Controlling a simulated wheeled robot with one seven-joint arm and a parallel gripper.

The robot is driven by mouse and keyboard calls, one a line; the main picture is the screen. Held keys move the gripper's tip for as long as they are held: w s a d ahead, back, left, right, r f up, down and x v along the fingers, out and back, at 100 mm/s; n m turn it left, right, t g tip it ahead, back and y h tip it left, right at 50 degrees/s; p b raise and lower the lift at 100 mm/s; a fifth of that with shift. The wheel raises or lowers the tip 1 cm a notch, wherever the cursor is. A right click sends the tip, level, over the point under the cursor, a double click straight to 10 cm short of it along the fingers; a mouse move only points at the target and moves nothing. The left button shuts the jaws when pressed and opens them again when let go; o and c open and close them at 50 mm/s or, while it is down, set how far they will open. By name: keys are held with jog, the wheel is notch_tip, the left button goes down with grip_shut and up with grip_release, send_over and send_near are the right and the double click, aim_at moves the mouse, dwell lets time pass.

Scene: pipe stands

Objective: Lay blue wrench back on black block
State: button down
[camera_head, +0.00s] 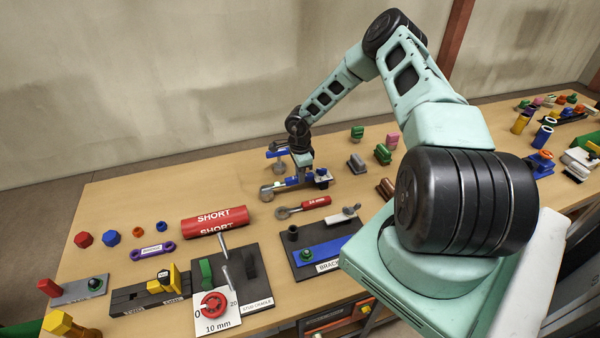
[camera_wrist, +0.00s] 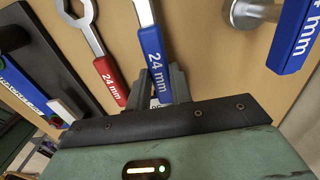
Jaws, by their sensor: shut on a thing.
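My gripper (camera_wrist: 165,88) is shut on the handle of a blue wrench (camera_wrist: 150,42) marked 24 mm, with its grey shank running out of the top of the wrist view. In the head view my gripper (camera_head: 303,176) is low over the table, and the blue wrench (camera_head: 292,183) points left to a grey end. A small dark block (camera_head: 327,183) shows just right of the gripper. I cannot tell whether the wrench touches it or the table.
A red-handled wrench (camera_wrist: 108,78) lies left of the held one in the wrist view. Another blue-handled tool (camera_wrist: 297,38) with a grey round part is on the right. A red SHORT cylinder (camera_head: 215,221) and dark fixture boards (camera_head: 345,257) stand nearer. Bare table lies left of the gripper.

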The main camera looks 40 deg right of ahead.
jog(key=shift+f, duration=0.3)
jog(key=c, duration=1.2)
grip_release()
jog(key=shift+o, duration=0.2)
notch_tip(320, 180, up, 5)
jog(key=p, duration=0.4)
jog(key=shift+r, duration=0.1)
